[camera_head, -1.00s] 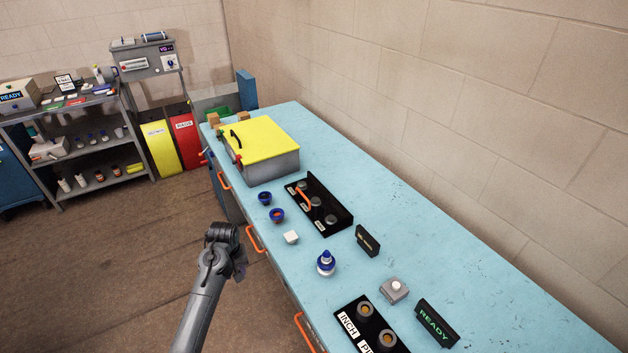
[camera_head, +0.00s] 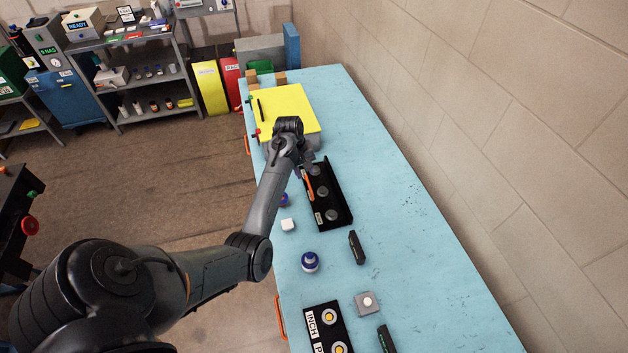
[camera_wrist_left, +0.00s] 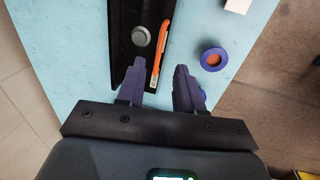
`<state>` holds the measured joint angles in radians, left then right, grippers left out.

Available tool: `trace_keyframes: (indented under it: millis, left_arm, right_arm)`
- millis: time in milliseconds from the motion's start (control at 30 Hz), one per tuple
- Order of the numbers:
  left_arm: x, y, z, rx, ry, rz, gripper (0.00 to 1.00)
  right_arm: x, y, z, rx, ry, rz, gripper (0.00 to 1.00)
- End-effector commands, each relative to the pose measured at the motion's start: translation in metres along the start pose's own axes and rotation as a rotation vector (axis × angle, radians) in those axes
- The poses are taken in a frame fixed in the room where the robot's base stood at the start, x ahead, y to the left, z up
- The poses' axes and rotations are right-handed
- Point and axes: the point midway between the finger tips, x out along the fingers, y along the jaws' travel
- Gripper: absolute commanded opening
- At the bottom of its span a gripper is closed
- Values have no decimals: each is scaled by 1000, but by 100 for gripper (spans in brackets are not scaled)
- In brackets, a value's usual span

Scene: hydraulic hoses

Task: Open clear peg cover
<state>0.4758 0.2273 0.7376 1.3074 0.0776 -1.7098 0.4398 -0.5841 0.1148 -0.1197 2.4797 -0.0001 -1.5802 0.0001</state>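A long black tray (camera_head: 343,215) with grey round pegs (camera_head: 331,215) lies on the blue bench and also shows in the left wrist view (camera_wrist_left: 124,30). An orange bar (camera_head: 309,184) lies along its left part; in the left wrist view the orange bar (camera_wrist_left: 160,48) runs beside a grey peg (camera_wrist_left: 141,36). I cannot make out a clear cover itself. My left gripper (camera_head: 308,166) is over the tray's far end, near the yellow-lidded box. In the left wrist view its fingers (camera_wrist_left: 161,78) are apart and empty, with the orange bar's near end between them. My right gripper is out of view.
A grey box with a yellow lid (camera_head: 282,108) stands just beyond the tray. A blue cup (camera_wrist_left: 213,59), a white block (camera_head: 288,225) and a blue-white knob (camera_head: 310,262) are beside the tray. The bench's right side (camera_head: 400,190) is clear.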

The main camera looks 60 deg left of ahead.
Motion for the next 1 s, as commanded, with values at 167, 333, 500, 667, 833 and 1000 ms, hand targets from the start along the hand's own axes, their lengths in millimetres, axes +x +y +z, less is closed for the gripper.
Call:
trace_keyframes:
  millis: [167, 333, 500, 667, 833, 1000]
  left_arm:
    - [30, -1, 1, 0, -5, -3, 36]
    - [57, -1, 1, 0, -2, -2, 36]
    - [77, -1, 1, 1, -2, -2, 36]
    - [87, -1, 1, 2, 0, -2, 36]
    - [90, -1, 1, 2, 0, -2, 36]
    - [90, -1, 1, 1, 0, -2, 36]
  right_arm:
    - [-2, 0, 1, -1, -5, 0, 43]
    - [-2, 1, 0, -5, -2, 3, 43]
    - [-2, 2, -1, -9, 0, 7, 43]
    - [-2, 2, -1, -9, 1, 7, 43]
    - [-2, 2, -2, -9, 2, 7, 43]
    - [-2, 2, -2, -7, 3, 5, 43]
